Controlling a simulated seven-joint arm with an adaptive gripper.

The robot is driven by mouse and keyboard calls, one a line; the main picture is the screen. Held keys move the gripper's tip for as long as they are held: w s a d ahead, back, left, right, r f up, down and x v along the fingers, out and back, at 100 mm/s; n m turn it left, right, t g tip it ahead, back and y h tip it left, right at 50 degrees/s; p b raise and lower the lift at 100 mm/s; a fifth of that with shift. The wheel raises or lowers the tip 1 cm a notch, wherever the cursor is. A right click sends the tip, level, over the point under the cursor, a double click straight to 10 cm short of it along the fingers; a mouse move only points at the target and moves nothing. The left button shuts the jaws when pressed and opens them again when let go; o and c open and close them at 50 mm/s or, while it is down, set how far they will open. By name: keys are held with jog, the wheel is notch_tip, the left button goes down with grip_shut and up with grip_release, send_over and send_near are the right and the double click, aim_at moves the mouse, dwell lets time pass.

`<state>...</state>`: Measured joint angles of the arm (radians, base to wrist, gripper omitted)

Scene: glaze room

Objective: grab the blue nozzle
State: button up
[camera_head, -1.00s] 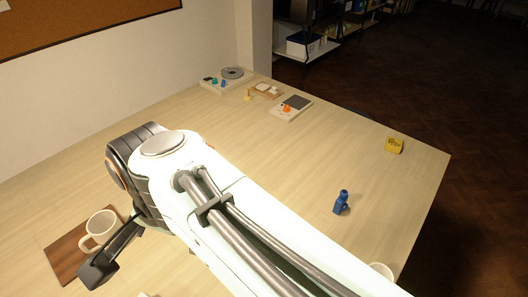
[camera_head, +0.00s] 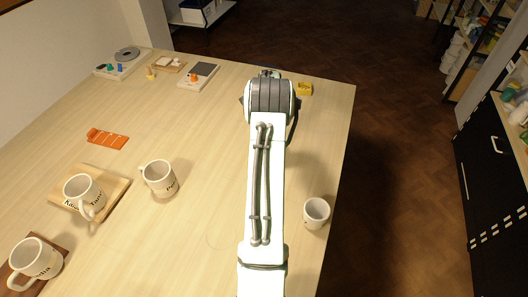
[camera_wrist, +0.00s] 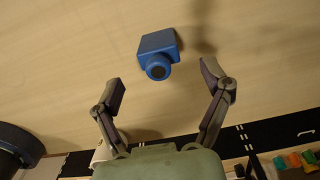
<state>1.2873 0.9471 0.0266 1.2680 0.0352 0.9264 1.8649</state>
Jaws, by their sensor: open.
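The blue nozzle (camera_wrist: 160,45) shows in the wrist view on the pale wooden table, with a square block body and a round collar with a dark opening facing the camera. My gripper (camera_wrist: 166,78) is open and empty. Its two fingers are spread below the nozzle in that view, one toward each side, and no contact shows. In the head view my arm hides the nozzle and nearly all of the gripper.
A white mug (camera_head: 316,213) stands right of my arm near the table's right edge. A yellow item (camera_head: 304,89) lies beside my wrist. More mugs (camera_head: 159,178) and an orange strip (camera_head: 107,139) are on the left. The table between them and my arm is clear.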

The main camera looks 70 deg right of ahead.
notch_tip(320, 180, down, 5)
jog(key=shift+f, duration=0.15)
jog(key=c, duration=1.3)
